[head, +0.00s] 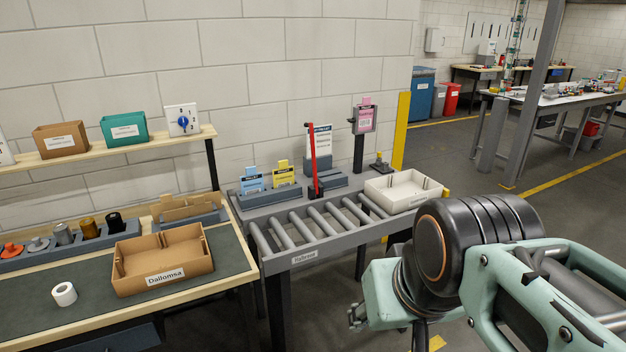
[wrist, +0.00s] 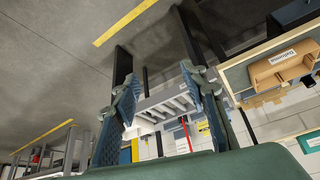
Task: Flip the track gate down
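The track gate (head: 312,155) is a thin red bar standing upright at the back edge of the grey roller track (head: 330,222). Its dark base is beside the rollers. In the wrist view the red gate (wrist: 187,132) shows small, beyond the fingers, with part of the roller track (wrist: 165,108) between them. My gripper (wrist: 165,98) is open and empty, its two ridged fingers well apart. In the head view it is low and right of the track, clear of the gate, and mostly hidden by my own arm.
A white tray (head: 403,190) sits at the track's right end. Blue and yellow cards stand behind the rollers. A cardboard tray (head: 162,262) and a white roll (head: 64,294) lie on the left bench. A yellow post (head: 401,130) stands behind the track. Open floor lies right.

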